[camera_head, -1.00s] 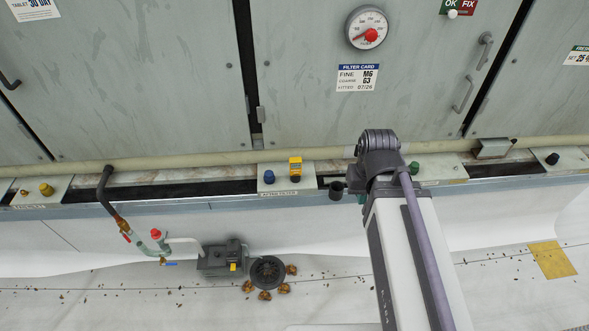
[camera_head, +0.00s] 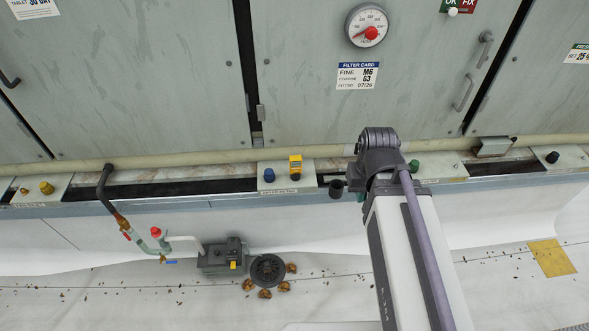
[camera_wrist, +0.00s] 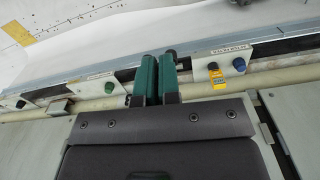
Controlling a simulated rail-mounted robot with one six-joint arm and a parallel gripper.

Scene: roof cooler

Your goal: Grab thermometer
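A small yellow device with a dark lower end, which looks like the thermometer (camera_head: 295,166), stands upright on a pale plate at the ledge in the head view. It also shows in the wrist view (camera_wrist: 217,79), right of my fingers. My gripper (camera_wrist: 159,78) has two green fingers with dark tips, lying side by side with only a thin gap and nothing visible between them. In the head view my gripper (camera_head: 347,188) is right of the yellow device and apart from it, partly hidden by my wrist.
A blue knob (camera_head: 269,175) sits just left of the yellow device. A pale pipe (camera_head: 200,157) runs along the cabinet foot behind the ledge. A round gauge (camera_head: 367,25) is on the cabinet door. A hose with valves (camera_head: 155,240) is at lower left.

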